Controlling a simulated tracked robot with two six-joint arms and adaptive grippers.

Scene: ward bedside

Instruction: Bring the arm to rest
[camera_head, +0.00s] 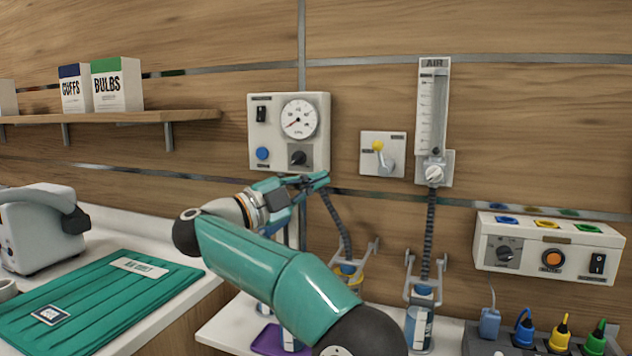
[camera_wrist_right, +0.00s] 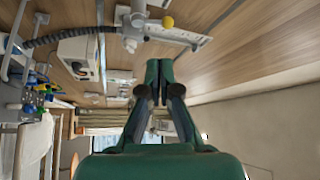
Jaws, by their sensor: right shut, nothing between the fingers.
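My right arm is green with dark joints and reaches up from the bottom middle of the head view. Its gripper (camera_head: 318,181) is shut and empty, just below the gauge panel (camera_head: 262,132) on the wooden wall. I cannot tell from this view whether it touches the panel. In the right wrist view the two fingers of the gripper (camera_wrist_right: 158,92) are together with nothing between them. My left gripper is not in view.
A yellow-knobbed switch plate (camera_head: 398,155) and an air flow meter (camera_head: 432,110) are right of the gripper. Hoses and holders stand below. A control box (camera_head: 548,240) is at the right. A green folded cloth (camera_head: 95,300) lies on the left counter. A shelf (camera_head: 110,118) holds boxes.

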